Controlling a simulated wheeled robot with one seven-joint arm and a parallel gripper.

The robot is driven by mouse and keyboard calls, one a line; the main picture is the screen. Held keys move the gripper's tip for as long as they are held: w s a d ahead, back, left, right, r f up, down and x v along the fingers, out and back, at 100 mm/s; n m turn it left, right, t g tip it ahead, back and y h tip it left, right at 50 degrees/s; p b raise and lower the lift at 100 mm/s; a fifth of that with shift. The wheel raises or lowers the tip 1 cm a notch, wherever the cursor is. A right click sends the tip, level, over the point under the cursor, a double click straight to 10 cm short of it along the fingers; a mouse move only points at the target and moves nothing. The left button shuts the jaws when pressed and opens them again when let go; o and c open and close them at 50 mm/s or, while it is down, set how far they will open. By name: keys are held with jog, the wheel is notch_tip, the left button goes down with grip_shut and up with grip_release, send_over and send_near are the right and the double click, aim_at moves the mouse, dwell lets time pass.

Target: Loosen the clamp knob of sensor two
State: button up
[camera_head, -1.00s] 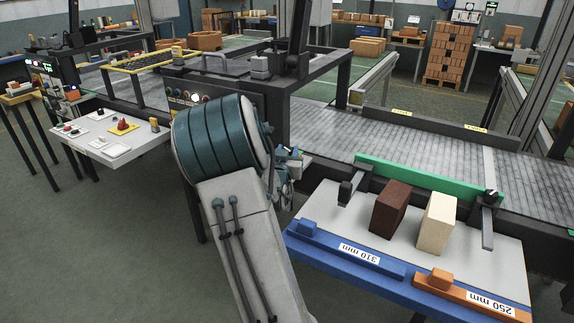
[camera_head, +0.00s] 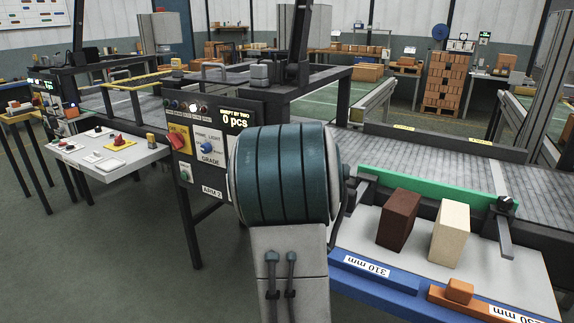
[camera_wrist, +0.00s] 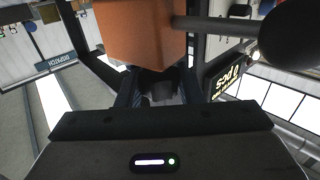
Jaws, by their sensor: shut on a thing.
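In the wrist view, my gripper (camera_wrist: 160,92) is shut on a small dark knob-like part (camera_wrist: 160,86). The fingers hide most of it, and I cannot tell for sure whether it is the clamp knob of sensor two. An orange-brown block (camera_wrist: 143,35) is just beyond the fingertips, at the top of the view. A grey rod (camera_wrist: 218,26) runs right from it to a large black rounded thing (camera_wrist: 290,36). In the head view my own arm hides the gripper and what it holds.
A control panel (camera_head: 210,185) with a lit counter display (camera_head: 236,117) stands left of my arm. On the right, a dark brown brick (camera_head: 399,220) and a cream brick (camera_head: 450,234) stand on a table with a blue front edge (camera_head: 372,290). A white side table (camera_head: 110,165) is at left.

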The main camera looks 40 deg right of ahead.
dwell(0.3)
jog(key=o, duration=1)
jog(key=shift+c, duration=0.2)
jog(key=shift+r, duration=0.15)
jog(key=shift+r, duration=0.3)
notch_tip(320, 180, up, 3)
jog(key=shift+r+p, duration=0.1)
jog(key=shift+p, duration=0.35)
jog(key=s+d+r+p, duration=0.2)
jog(key=s+d+r, duration=0.3)
jog(key=s, duration=0.5)
notch_tip(320, 180, up, 2)
jog(key=shift+s+d, duration=0.15)
jog(key=shift+s, duration=0.05)
jog(key=shift+w, duration=0.1)
